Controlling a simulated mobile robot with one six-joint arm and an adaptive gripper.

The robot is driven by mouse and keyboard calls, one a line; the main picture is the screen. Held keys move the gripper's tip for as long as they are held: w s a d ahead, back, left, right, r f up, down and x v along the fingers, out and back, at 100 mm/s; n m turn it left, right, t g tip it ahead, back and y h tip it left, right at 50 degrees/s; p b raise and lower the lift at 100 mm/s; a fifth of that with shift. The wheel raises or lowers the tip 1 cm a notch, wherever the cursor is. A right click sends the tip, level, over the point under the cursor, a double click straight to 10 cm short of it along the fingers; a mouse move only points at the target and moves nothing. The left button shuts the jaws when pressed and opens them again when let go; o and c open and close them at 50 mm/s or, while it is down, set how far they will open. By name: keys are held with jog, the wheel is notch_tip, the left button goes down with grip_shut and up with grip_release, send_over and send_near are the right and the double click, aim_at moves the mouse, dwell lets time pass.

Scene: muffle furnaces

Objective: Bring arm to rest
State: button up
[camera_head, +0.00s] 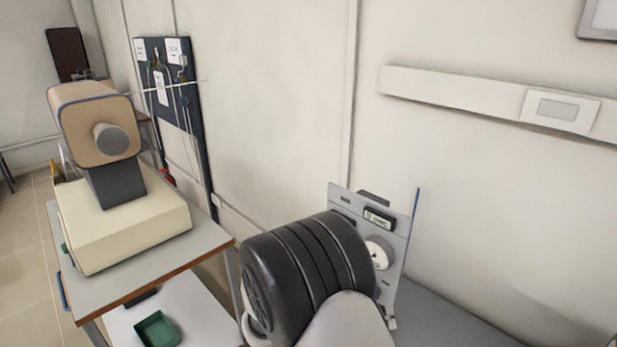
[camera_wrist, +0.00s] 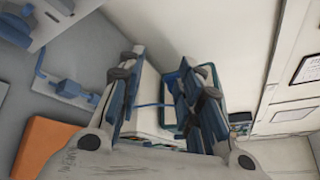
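My gripper (camera_wrist: 159,78) shows in the wrist view, with its two fingers well apart. In the head view, the dark and pale links of my arm fill the lower middle, and my gripper is not seen there.
A beige furnace-like device (camera_head: 103,130) stands on a grey table (camera_head: 150,265) at left. A green tray (camera_head: 157,329) sits on a lower white surface. A grey panel with a gauge (camera_head: 398,232) stands behind my arm. An orange block (camera_wrist: 45,143) lies left of my gripper.

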jog(key=s+d+r+m+g+y+b, duration=0.1)
jog(key=s+d+r+m+g+y, duration=0.25)
jog(key=s+m, duration=0.4)
jog(key=s+d+r+m+g+y, duration=0.2)
jog(key=s+r+m+y, duration=0.15)
jog(key=s+m, duration=0.35)
jog(key=s+a+r+m+t+y+b, duration=0.1)
jog(key=s+a+r+m+t+y, duration=0.1)
jog(key=m, duration=0.7)
jog(key=s+a+r+m+t+y+b, duration=0.1)
jog(key=s+a+r+m+t+y, duration=0.1)
jog(key=m, duration=0.6)
jog(key=s+a+t+y, duration=0.1)
jog(key=s+a+y, duration=0.1)
jog(key=s+y, duration=0.1)
jog(key=shift+s+r+m+t, duration=0.15)
jog(key=shift+s+m+t, duration=0.2)
jog(key=shift+s, duration=0.3)
jog(key=shift+d, duration=0.15)
